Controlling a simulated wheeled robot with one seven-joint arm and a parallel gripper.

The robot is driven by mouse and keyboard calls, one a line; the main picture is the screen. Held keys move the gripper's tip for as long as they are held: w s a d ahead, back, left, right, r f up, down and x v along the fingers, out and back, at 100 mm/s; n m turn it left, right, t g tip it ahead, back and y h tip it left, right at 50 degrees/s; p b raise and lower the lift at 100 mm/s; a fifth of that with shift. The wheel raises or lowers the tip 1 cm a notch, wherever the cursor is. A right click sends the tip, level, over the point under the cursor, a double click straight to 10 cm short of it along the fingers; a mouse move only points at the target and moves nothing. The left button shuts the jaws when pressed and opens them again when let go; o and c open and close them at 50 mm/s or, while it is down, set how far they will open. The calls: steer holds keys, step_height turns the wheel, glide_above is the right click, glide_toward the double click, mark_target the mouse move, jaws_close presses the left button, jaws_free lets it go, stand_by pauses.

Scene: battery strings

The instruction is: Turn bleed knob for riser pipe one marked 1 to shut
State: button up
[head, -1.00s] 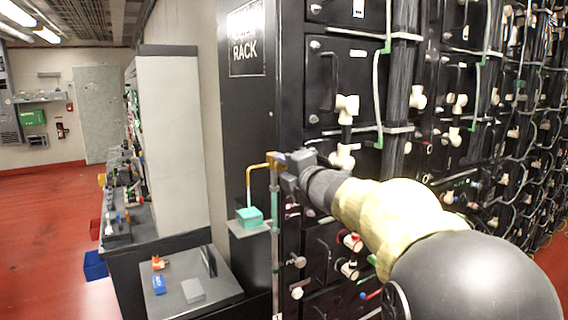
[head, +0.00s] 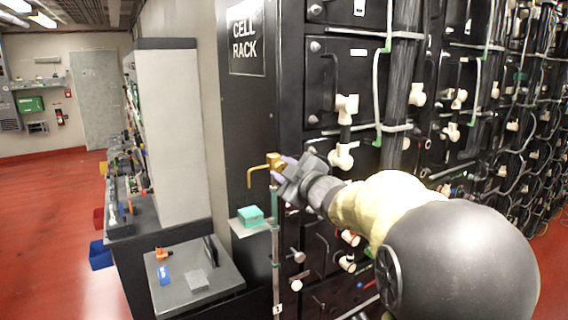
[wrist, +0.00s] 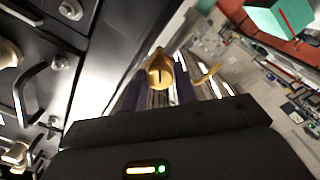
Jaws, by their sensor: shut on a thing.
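The riser pipe (head: 275,245) is a thin grey-green upright pipe at the rack's left corner. At its top is a brass fitting with a bent spout (head: 252,172) hanging to the left. My gripper (head: 281,166) is at this fitting from the right, shut on the bleed knob, which the jaws mostly hide. In the wrist view the brass fitting (wrist: 160,72) shows just beyond the jaws, with a dark line on its round end, and the spout (wrist: 207,75) is to its right.
A teal block (head: 250,214) sits on a small shelf below the spout. The black cell rack (head: 245,110) with pale knobs and cables is close behind and right of my arm. A grey bench (head: 200,300) with small items stands lower left. Red floor is open at far left.

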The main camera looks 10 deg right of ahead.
steer(key=m+p, duration=0.2)
steer(key=m, duration=0.2)
steer(key=shift+d+m, duration=0.1)
steer(key=shift+m, duration=0.2)
steer(key=shift+m+p, duration=0.85)
steer(key=shift+m, duration=0.55)
steer(key=shift+f, duration=0.1)
steer(key=o, duration=1)
steer(key=shift+c, duration=0.2)
steer(key=shift+s, duration=0.1)
steer(key=b+v, duration=0.3)
steer(key=v, duration=1.4)
steer(key=shift+b, duration=0.35)
